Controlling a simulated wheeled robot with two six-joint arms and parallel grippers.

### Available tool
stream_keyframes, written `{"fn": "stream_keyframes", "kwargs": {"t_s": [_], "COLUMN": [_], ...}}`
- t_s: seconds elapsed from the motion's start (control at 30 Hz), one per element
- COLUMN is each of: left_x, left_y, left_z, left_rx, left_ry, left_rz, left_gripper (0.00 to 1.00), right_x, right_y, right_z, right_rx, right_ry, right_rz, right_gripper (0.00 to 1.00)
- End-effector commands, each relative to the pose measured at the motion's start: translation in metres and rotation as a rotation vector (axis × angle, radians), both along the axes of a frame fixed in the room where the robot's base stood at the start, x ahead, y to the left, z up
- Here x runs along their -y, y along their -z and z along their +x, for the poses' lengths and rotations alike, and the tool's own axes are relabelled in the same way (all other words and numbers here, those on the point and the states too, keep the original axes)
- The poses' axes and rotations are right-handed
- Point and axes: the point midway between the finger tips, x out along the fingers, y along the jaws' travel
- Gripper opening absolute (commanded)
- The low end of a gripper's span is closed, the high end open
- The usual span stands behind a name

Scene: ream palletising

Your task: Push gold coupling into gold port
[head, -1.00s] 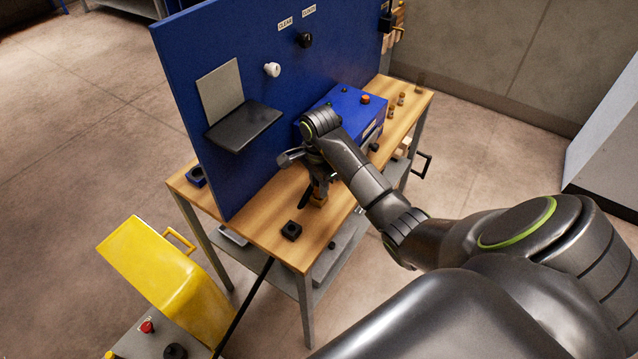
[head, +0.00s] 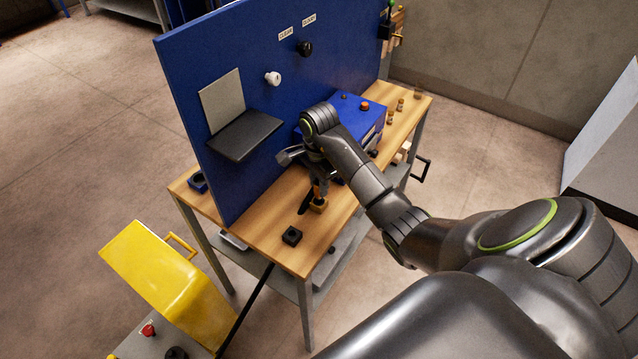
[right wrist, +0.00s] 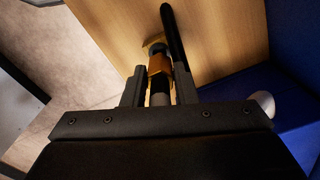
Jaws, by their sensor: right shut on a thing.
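The gold port (head: 318,206) is a small gold block on the wooden bench top. My right gripper (head: 317,184) points down just above it, its fingers partly hidden by my wrist. In the right wrist view, the right gripper (right wrist: 158,88) is shut on the gold coupling (right wrist: 160,64), a dark round piece with an orange-gold band. The gold port (right wrist: 154,43) lies straight beyond the coupling and is partly covered by it. The two look lined up and very close; I cannot tell whether the coupling has entered. My left gripper is not in view.
A black block (head: 291,236) sits near the front of the bench. A blue panel (head: 215,160) with a dark shelf (head: 245,136) stands behind. A blue box (head: 350,108) is to the right. A dark rod-like shape (right wrist: 172,32) runs beside the coupling.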

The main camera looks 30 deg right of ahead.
Motion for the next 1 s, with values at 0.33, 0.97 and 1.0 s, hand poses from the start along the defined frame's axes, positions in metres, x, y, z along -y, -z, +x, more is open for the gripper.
{"fn": "stream_keyframes", "kwargs": {"t_s": [0.33, 0.97, 1.0], "left_x": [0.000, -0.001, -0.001], "left_y": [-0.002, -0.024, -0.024], "left_z": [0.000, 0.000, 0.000], "left_rx": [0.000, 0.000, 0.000], "left_ry": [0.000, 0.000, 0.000], "left_rz": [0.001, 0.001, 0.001], "left_gripper": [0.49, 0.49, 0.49], "right_x": [0.000, 0.000, 0.000], "right_y": [-0.003, -0.044, -0.044], "right_z": [0.000, 0.000, 0.000], "right_rx": [0.000, 0.000, 0.000], "right_ry": [0.000, -0.001, -0.001], "right_rz": [0.000, 0.000, 0.000], "right_gripper": [0.00, 0.00, 0.00]}}
